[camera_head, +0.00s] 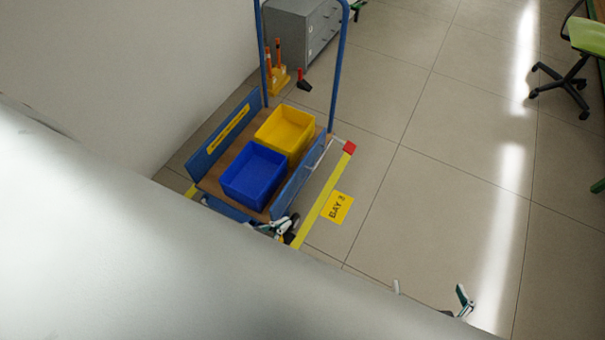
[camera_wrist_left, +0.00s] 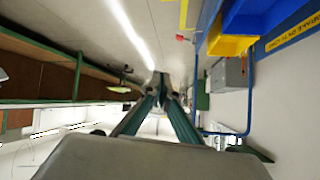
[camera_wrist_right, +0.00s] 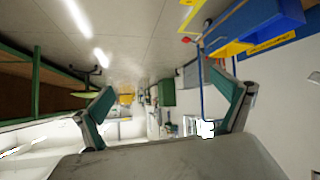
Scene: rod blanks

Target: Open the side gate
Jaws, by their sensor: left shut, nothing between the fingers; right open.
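A cart with a wooden deck (camera_head: 210,184) stands near the wall, with a blue panel along each long side. The near-right panel (camera_head: 293,190), which looks like the side gate, stands up along the deck edge; whether it is latched cannot be told. A thin pale bar (camera_head: 320,157) shows beside its far end. My left gripper (camera_head: 288,226) is shut and empty at the panel's near end; contact cannot be told. It also shows shut in the left wrist view (camera_wrist_left: 161,78). My right gripper (camera_head: 430,298) is open and empty over the floor, well right of the cart.
A blue bin (camera_head: 254,175) and a yellow bin (camera_head: 285,131) sit on the deck. A grey cabinet (camera_head: 290,30) stands behind.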

